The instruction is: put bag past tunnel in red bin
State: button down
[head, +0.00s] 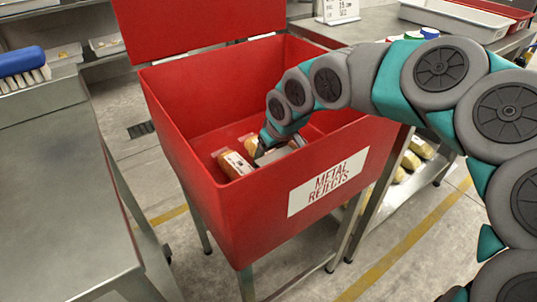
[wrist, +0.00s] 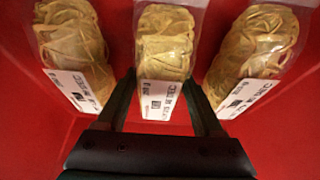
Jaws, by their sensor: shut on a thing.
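The red bin (head: 245,222), labelled "METAL REJECTS", stands in the middle of the head view with its lid up. My gripper (head: 272,154) is down inside it. In the wrist view three clear bags of yellowish noodle-like food with white labels lie side by side on the red floor: a left bag (wrist: 72,42), a middle bag (wrist: 165,42) and a right bag (wrist: 252,45). My gripper's fingers (wrist: 163,98) are shut on the labelled end of the middle bag. One bag (head: 234,164) shows left of my gripper in the head view. My gripper partly hides the others.
A steel table (head: 50,185) with a blue brush (head: 22,68) stands to the left. A bench with trays (head: 455,18) stands behind my arm. More bags (head: 412,158) lie on a low shelf right of the bin. The bin's walls surround my gripper.

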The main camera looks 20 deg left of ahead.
jog(key=shift+f, duration=0.1)
grip_release()
jog(key=v, duration=1.2)
jog(key=shift+w, duration=0.1)
